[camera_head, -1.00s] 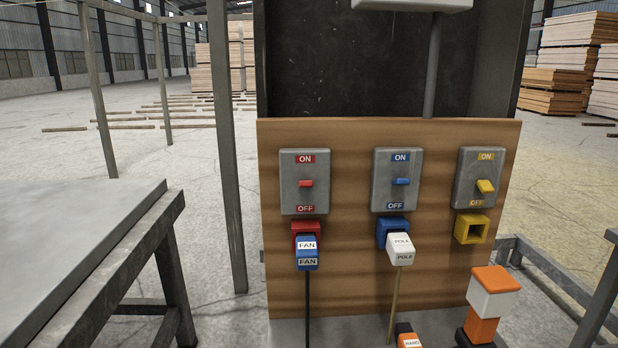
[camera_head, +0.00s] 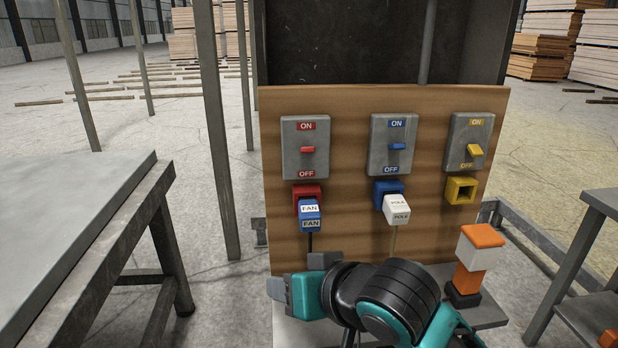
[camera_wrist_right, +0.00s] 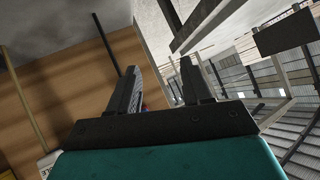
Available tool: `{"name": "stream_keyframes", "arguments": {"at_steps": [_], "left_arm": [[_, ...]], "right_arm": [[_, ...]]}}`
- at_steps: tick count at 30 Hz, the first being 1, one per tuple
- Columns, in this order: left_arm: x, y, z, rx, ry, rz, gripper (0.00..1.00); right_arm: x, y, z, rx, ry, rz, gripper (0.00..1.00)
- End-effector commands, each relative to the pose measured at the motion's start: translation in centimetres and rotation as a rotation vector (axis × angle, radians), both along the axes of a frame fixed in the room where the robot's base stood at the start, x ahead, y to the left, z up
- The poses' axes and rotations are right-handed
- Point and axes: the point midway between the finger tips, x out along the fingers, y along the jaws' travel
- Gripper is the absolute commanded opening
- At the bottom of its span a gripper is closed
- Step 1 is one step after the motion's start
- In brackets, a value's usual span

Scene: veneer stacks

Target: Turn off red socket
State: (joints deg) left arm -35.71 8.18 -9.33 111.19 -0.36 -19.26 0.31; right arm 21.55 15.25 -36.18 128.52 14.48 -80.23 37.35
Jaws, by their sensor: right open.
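The red socket (camera_head: 306,194) is on the wooden panel, with a blue and white FAN plug (camera_head: 309,214) in it. Above it is a grey switch box (camera_head: 305,164) with red ON and OFF labels. Its red lever (camera_head: 308,150) sticks out between the labels; I cannot tell clearly which way it is set. My right gripper (camera_head: 286,289) is below the FAN plug, in front of the panel's lower part. In the right wrist view its two fingers (camera_wrist_right: 160,82) are apart with nothing held. My left gripper is not in view.
A blue socket (camera_head: 388,189) holds a white POLE plug (camera_head: 397,209). A yellow socket (camera_head: 461,189) is empty. An orange and white plug (camera_head: 475,256) stands at the right. A grey table (camera_head: 70,235) is at the left, with a metal post (camera_head: 216,130) beside the panel.

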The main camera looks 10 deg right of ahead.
Motion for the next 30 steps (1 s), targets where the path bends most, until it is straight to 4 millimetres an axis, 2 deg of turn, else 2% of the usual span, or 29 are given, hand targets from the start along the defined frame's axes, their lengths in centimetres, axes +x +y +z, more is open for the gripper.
{"name": "stream_keyframes", "arguments": {"at_steps": [1, 9, 14, 18, 24, 30], "left_arm": [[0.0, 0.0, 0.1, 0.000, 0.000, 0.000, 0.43], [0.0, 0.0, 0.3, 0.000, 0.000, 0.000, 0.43], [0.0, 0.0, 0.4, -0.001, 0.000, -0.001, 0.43], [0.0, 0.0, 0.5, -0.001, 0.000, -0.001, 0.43], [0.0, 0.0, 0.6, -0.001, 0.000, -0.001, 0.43], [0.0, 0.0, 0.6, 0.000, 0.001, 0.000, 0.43]], "right_arm": [[0.3, 0.6, 2.0, -0.008, -0.023, 0.010, 0.49], [0.2, 2.0, 9.1, -0.073, -0.075, -0.016, 0.49], [0.0, 1.4, 12.7, -0.132, -0.120, -0.084, 0.49], [-0.1, 0.2, 15.8, -0.182, -0.174, -0.175, 0.49], [-0.3, -1.9, 19.3, -0.224, -0.246, -0.310, 0.49], [-0.4, -3.0, 20.9, -0.236, -0.282, -0.381, 0.49]]}}
